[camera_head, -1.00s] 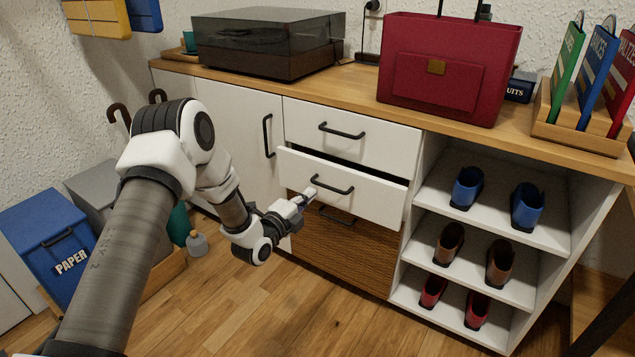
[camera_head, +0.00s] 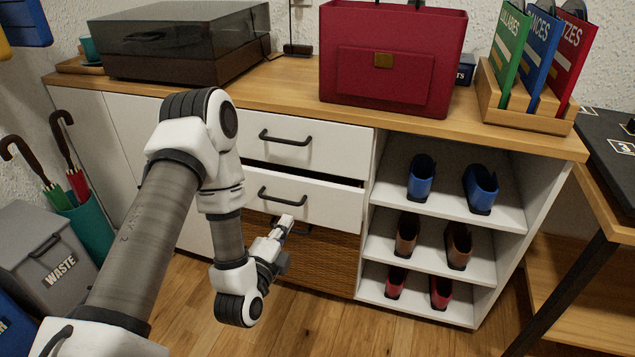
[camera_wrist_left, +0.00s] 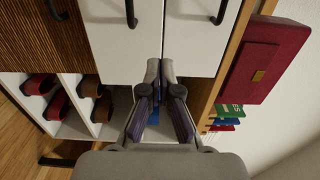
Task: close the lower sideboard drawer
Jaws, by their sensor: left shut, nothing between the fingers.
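The lower drawer (camera_head: 320,203) is the white front with a black bar handle, below the white upper drawer (camera_head: 330,150). It is slightly open, with a thin dark gap along its top right edge. My left gripper (camera_head: 287,220) is in front of its lower edge in the head view, shut and empty. In the left wrist view the fingers (camera_wrist_left: 161,66) point at the drawer fronts, near the seam between the lower drawer (camera_wrist_left: 118,45) and the upper drawer (camera_wrist_left: 203,45). I cannot tell whether they touch. My right gripper is out of view.
A wood-textured front (camera_head: 325,262) with a handle lies below. Open shelves (camera_head: 450,205) with several shoes stand to the right. A red bag (camera_head: 390,95) and a turntable (camera_head: 185,45) are on top. A waste bin (camera_head: 45,255) and an umbrella stand (camera_head: 90,225) are at left.

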